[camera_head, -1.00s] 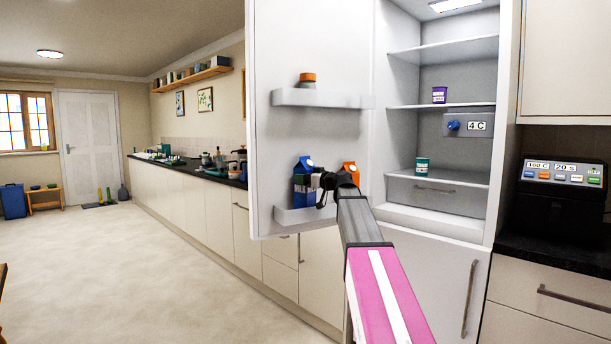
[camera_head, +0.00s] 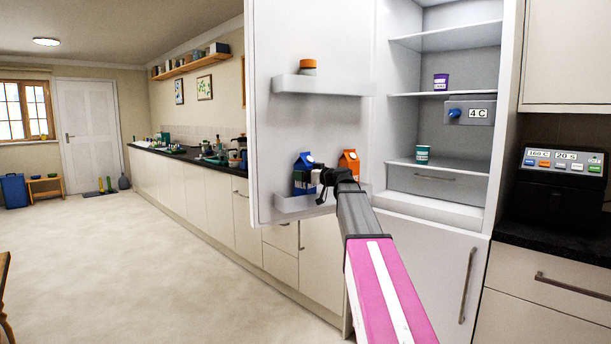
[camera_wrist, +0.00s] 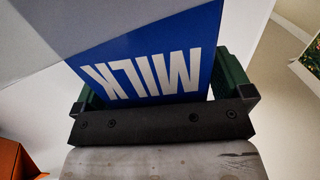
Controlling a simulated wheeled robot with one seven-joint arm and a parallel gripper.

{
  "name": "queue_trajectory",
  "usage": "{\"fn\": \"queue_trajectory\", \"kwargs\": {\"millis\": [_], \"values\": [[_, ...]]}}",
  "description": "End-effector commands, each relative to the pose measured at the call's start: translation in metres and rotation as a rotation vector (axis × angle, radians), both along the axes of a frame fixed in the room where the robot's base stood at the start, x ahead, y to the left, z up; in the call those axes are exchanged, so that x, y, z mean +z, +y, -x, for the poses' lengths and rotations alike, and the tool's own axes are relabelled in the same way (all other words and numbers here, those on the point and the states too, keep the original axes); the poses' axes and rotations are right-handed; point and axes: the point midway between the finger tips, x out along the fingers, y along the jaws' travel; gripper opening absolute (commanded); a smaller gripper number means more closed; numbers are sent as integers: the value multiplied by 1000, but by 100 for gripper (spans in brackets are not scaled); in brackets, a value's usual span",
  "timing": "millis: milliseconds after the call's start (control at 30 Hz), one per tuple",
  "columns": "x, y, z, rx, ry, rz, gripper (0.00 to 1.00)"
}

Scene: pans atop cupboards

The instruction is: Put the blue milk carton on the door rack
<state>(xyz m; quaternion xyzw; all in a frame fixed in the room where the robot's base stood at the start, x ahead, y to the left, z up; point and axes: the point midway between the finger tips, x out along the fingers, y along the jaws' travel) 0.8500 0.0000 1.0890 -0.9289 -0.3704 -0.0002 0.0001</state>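The blue milk carton (camera_head: 304,174) stands upright at the lower door rack (camera_head: 291,205) of the open fridge door, left of an orange carton (camera_head: 349,160). Its base looks level with the rack's rim, but I cannot see whether it touches the rack floor. My gripper (camera_head: 322,180) is at the carton's right side, partly covering it. In the wrist view the blue carton (camera_wrist: 150,55) with white MILK letters lies between the green fingers of my gripper (camera_wrist: 157,78). The fingers look shut on it; contact is hard to see.
The upper door rack (camera_head: 318,87) holds an orange-lidded jar (camera_head: 308,67). The fridge interior (camera_head: 440,125) is at the right, with a purple tub and a teal tub on its shelves. A counter (camera_head: 205,160) runs behind the door.

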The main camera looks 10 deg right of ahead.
Motion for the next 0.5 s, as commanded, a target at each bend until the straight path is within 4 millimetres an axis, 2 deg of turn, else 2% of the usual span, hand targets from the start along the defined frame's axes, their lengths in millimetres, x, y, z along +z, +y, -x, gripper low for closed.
{"fn": "queue_trajectory", "kwargs": {"millis": [167, 500], "values": [[1, -7, 9, -2, 0, 0, 98], [1, -52, 57, -3, -1, -1, 98]]}}
